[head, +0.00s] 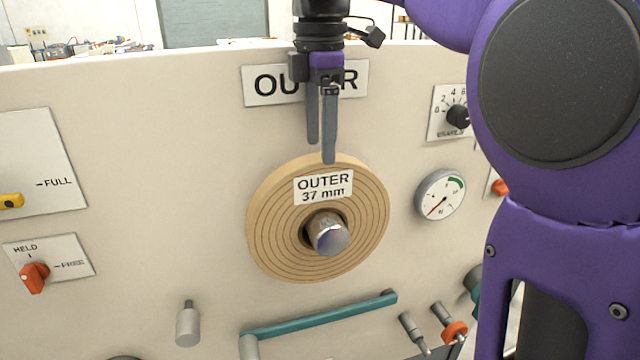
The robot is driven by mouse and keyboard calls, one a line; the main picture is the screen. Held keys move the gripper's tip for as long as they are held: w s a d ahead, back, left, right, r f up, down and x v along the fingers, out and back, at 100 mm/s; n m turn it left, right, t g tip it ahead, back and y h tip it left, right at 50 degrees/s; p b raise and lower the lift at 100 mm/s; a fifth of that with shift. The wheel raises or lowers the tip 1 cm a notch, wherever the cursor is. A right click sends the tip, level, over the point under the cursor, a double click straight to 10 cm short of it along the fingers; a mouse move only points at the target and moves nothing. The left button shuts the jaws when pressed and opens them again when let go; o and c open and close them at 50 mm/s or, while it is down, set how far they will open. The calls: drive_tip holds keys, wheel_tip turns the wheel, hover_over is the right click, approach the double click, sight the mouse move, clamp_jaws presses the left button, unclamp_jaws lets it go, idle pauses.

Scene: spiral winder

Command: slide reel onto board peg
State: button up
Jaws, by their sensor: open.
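The tan reel (272,235) has ring lines and a white label reading "OUTER 37 mm". It sits around the metal peg (330,236) on the upright cream board (160,130). The peg's rounded end sticks out through the reel's centre hole, with a dark gap showing beside it. My gripper (321,150) points down in front of the board, just above the reel's label. Its two grey fingers are open with nothing between them. One fingertip overlaps the reel's top edge in the picture; I cannot tell whether they touch.
An "OUTER" sign (262,90) is partly hidden behind my gripper. A gauge (440,194) and a dial knob (458,116) are at the right. A teal bar (320,314) runs below the reel. A red switch (34,277) and a grey pin (187,324) are at the left.

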sight(320, 178)
wheel_tip(320, 178, down, 7)
drive_tip(key=shift+f+b, duration=0.15)
drive_tip(key=shift+b, duration=0.55)
drive_tip(key=shift+c, duration=0.2)
clamp_jaws()
idle(0.8)
idle(0.4)
idle(1.1)
idle(0.3)
